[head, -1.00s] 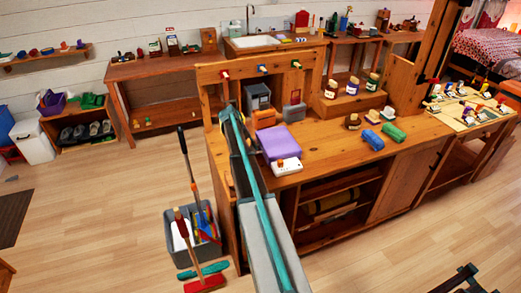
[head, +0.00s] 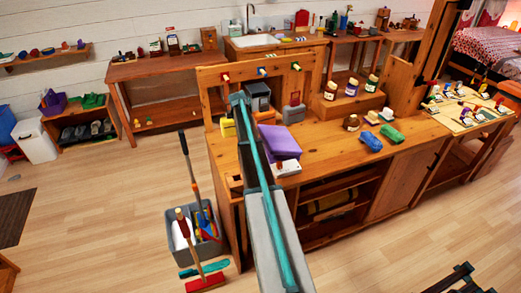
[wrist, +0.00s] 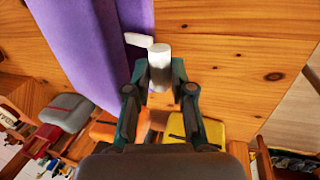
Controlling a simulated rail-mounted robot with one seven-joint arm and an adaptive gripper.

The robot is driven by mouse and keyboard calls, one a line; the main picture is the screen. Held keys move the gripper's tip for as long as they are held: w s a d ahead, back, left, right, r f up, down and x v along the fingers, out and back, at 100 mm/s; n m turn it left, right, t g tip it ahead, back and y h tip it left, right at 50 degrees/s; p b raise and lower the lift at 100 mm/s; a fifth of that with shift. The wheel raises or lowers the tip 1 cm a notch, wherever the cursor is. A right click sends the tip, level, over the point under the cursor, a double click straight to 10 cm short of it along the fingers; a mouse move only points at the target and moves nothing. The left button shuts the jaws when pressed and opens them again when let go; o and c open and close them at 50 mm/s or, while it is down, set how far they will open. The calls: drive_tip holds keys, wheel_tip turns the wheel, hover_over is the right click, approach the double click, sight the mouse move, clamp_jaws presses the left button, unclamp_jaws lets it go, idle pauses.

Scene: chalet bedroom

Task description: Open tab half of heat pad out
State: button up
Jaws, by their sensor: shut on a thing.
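The purple heat pad (head: 281,138) is on the wooden workbench (head: 330,150), above a white box (head: 286,167). In the wrist view the pad (wrist: 80,40) fills the upper left, with a fold line down it. A white tab (wrist: 139,40) sticks out from its right edge, with a white rounded end piece (wrist: 159,58). My gripper (wrist: 160,85) is shut on this white tab piece, one finger on each side. In the head view my arm hides the gripper and part of the pad's left side.
A yellow box (wrist: 208,131), an orange box (wrist: 104,128) and a grey-lidded box (wrist: 66,110) show beyond my fingers. Brown jars (head: 351,122), a blue roll (head: 371,142) and a green roll (head: 391,133) stand to the right. A pegged back panel (head: 263,70) rises behind.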

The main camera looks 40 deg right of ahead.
drive_tip(key=shift+d+r+y, duration=0.2)
drive_tip(key=shift+r+y, duration=0.1)
drive_tip(key=shift+r, duration=0.55)
drive_tip(key=shift+t+y, duration=0.3)
drive_tip(key=shift+y, duration=0.3)
drive_tip(key=shift+s+d+r+p, duration=0.15)
drive_tip(key=shift+d+r+p, duration=0.2)
drive_tip(key=shift+r, duration=0.25)
drive_tip(key=shift+s+d+r+p, duration=0.15)
drive_tip(key=shift+d+r+p, duration=0.2)
drive_tip(key=shift+r, duration=0.3)
drive_tip(key=shift+s+d+r+p, duration=0.15)
drive_tip(key=shift+d+r+p, duration=0.1)
drive_tip(key=shift+r+p, duration=0.3)
drive_tip(key=shift+r, duration=0.1)
drive_tip(key=shift+t+y, duration=0.3)
drive_tip(key=shift+y, duration=0.2)
drive_tip(key=d+r, duration=0.1)
drive_tip(key=s+d+r+p, duration=0.1)
drive_tip(key=r, duration=0.1)
drive_tip(key=shift+d+r, duration=0.1)
drive_tip(key=shift+d, duration=0.1)
